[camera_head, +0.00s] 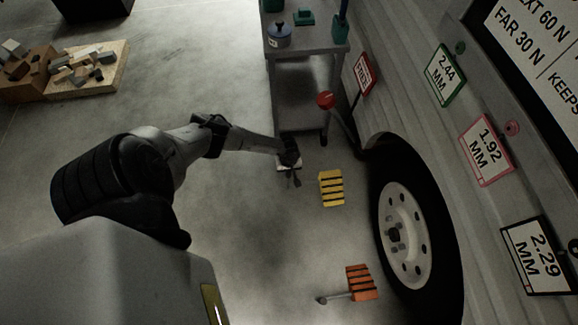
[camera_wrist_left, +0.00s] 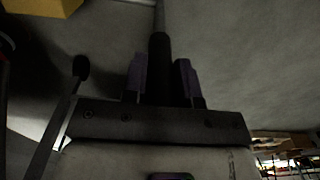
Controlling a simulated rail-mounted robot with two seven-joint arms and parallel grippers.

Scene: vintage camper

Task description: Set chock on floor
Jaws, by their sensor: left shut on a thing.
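My left gripper (camera_head: 291,174) reaches down near the floor in front of the grey cart. In the left wrist view its purple fingers (camera_wrist_left: 165,80) are shut on a black grip (camera_wrist_left: 160,60) with a thin grey rod running up out of frame. A yellow chock with dark stripes (camera_head: 331,188) is just right of the gripper, before the wheel. A yellow block also shows at the top left of the wrist view (camera_wrist_left: 45,6). An orange chock (camera_head: 362,283) with a rod handle lies on the floor nearer me. My right gripper is not in view.
The camper wheel (camera_head: 402,235) stands to the right of both chocks. The grey cart (camera_head: 304,42) is behind the gripper, and a red-knobbed lever (camera_head: 326,100) sticks out beside it. A board with blocks (camera_head: 84,85) is far left. The middle floor is open.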

